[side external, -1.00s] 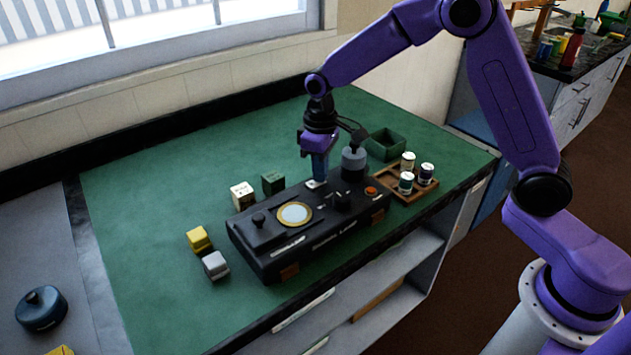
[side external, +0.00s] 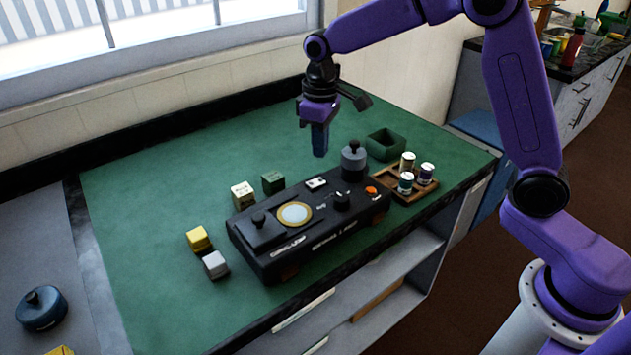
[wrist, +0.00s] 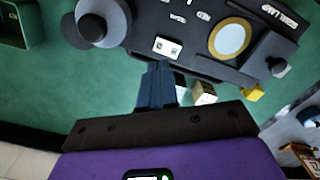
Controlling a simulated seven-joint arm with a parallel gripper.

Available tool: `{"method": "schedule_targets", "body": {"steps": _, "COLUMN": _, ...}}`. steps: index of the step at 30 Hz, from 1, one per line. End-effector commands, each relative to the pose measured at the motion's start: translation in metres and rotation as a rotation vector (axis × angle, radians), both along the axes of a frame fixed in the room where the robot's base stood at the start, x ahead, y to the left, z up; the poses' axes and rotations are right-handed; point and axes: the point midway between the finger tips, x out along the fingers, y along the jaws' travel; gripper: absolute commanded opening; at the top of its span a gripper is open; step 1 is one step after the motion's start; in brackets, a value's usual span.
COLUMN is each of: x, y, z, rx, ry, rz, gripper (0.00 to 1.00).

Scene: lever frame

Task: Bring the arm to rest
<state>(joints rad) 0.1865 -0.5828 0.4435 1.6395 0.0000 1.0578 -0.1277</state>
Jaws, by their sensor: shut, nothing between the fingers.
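My gripper (side external: 320,153) is shut and empty. In the side view it hangs in the air, fingers down, above the green mat and behind the black device (side external: 310,222). It is clear of the device's white switch plate (side external: 317,183). In the wrist view the blue fingers (wrist: 157,68) are together, with the switch plate (wrist: 168,48) just beyond their tips. The device also carries a round gold-rimmed dial (side external: 295,215), a black knob, an orange button (side external: 371,191) and a grey cylinder with a knob (side external: 353,160).
A green open box (side external: 385,145) and a wooden tray (side external: 423,191) with three small jars stand to the right. The back of the green mat is clear.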

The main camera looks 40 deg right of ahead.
Motion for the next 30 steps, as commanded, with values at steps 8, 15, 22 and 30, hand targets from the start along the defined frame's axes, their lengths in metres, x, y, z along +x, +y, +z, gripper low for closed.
{"method": "schedule_targets", "body": {"steps": 8, "x": 0.0, "y": 0.0, "z": 0.002, "rx": -0.001, "ry": 0.001, "rz": 0.0, "gripper": 0.0}}
{"method": "schedule_targets", "body": {"steps": 15, "x": -0.014, "y": 0.003, "z": 0.006, "rx": 0.001, "ry": -0.002, "rz": 0.025, "gripper": 0.0}}
{"method": "schedule_targets", "body": {"steps": 22, "x": -0.079, "y": 0.01, "z": 0.018, "rx": 0.004, "ry": -0.008, "rz": 0.138, "gripper": 0.0}}
{"method": "schedule_targets", "body": {"steps": 30, "x": -0.168, "y": 0.0, "z": 0.025, "rx": 0.01, "ry": -0.013, "rz": 0.284, "gripper": 0.0}}
